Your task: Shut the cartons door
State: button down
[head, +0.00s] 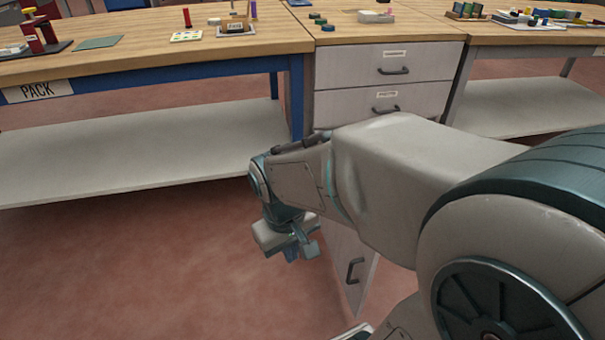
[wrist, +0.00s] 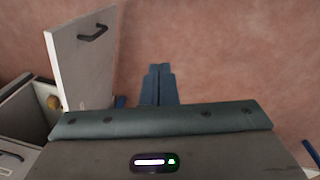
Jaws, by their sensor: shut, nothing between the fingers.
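The cartons door (head: 357,272) stands open below the drawer unit, a pale panel with a dark bar handle. My arm hides its upper part and much of the cabinet in the head view. In the wrist view the door (wrist: 82,62) stands swung out at the left, its handle near the top. No label shows on it. My gripper (head: 302,250) is left of the door in the head view, low over the floor. In the wrist view my gripper (wrist: 158,68) is shut and empty, to the right of the door with floor showing between them.
The open cabinet (wrist: 22,103) shows at the wrist view's left edge, with a small yellowish item (wrist: 53,102) by the door. Two closed drawers (head: 380,82) are above. A blue-framed PACK bench (head: 140,66) with a low shelf (head: 130,150) is at left. Reddish floor is clear.

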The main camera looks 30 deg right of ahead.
jog(key=w+d+f+n+g+h+p, duration=0.2)
jog(key=w+d+f+n+h+p, duration=0.7)
jog(key=n, duration=0.5)
jog(key=d+r+b+x, duration=0.1)
jog(key=b+x, duration=0.3)
jog(key=x, duration=1)
jog(key=shift+s+d+r+y, duration=0.25)
jog(key=shift+d+r+y, duration=0.1)
jog(key=shift+r+y, duration=0.05)
